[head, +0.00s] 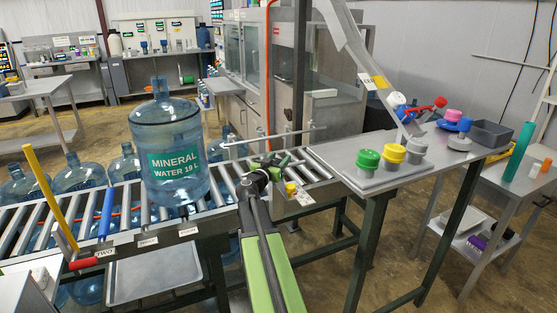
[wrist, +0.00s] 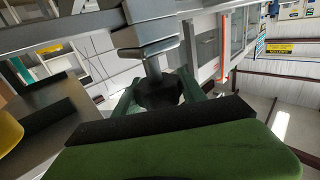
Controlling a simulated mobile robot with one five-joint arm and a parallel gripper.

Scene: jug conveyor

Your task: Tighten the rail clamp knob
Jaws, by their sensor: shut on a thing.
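The black rail clamp knob (wrist: 160,96) shows in the wrist view, with a grey stem and a flat metal piece above it. My gripper (wrist: 158,88) has its green fingers on both sides of the knob and is shut on it. In the head view my gripper (head: 268,167) is over the right part of the roller conveyor, just below the grey guide rail (head: 272,136). In that view the knob is hard to tell from my dark gripper parts. The mark on the knob, if any, is not visible.
A large blue water jug (head: 168,145) stands upright on the conveyor rollers, left of my gripper. A steel table (head: 345,155) with green, yellow and pink caps is on the right.

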